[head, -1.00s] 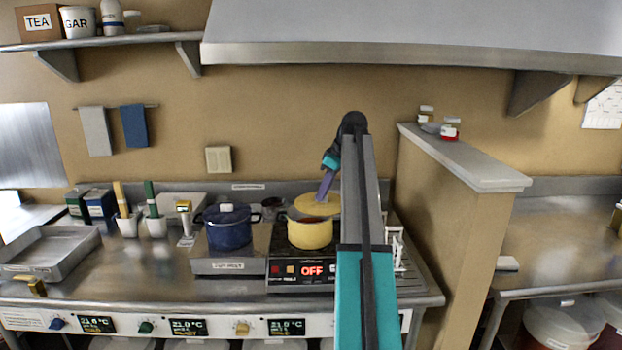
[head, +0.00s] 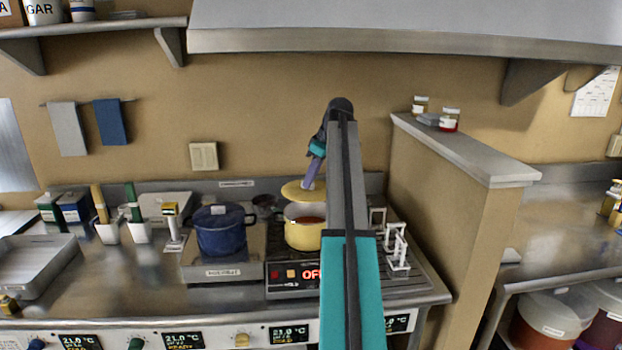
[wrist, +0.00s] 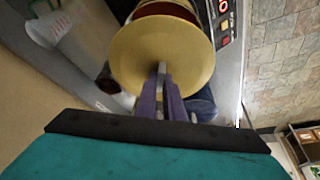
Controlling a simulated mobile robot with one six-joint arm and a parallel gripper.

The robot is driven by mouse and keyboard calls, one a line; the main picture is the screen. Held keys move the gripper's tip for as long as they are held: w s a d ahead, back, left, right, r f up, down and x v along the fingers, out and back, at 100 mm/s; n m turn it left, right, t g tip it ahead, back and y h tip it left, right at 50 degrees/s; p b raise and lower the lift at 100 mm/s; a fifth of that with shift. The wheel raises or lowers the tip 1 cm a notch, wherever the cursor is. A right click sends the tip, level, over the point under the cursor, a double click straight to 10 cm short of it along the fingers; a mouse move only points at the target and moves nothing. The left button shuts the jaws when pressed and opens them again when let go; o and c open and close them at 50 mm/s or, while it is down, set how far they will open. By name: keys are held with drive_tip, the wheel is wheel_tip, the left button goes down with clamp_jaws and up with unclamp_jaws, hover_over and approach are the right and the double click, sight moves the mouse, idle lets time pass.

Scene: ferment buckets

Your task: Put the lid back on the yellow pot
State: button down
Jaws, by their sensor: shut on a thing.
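The yellow pot (head: 303,234) stands uncovered on the black cooktop, with reddish-brown contents showing inside. Its yellow lid (head: 297,191) is held in the air just above and behind the pot, slightly to the left. My gripper (head: 312,176) is shut on the lid from above. In the wrist view the lid (wrist: 150,52) is a broad yellow disc with its grey knob between the purple fingers of my gripper (wrist: 162,85). The lid hides most of the pot (wrist: 165,8) there. My arm covers the pot's right edge in the head view.
A blue lidded pot (head: 221,232) stands close left on a grey plate. A small dark jar (head: 264,204) is behind, between the pots. White stands (head: 397,247) are right of the cooktop (head: 294,277). A partition wall (head: 440,230) rises farther right.

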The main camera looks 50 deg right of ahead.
sight(313, 190)
drive_tip(key=shift+f, duration=0.25)
drive_tip(key=shift+f+b, duration=1.45)
drive_tip(key=shift+f, duration=1.45)
drive_tip(key=shift+f+p, duration=0.2)
drive_tip(key=shift+p, duration=0.3)
idle(1.4)
drive_tip(key=c, duration=1.3)
unclamp_jaws()
drive_tip(key=shift+r, duration=0.15)
drive_tip(key=shift+r+p, duration=1.8)
drive_tip(key=shift+r, duration=1.55)
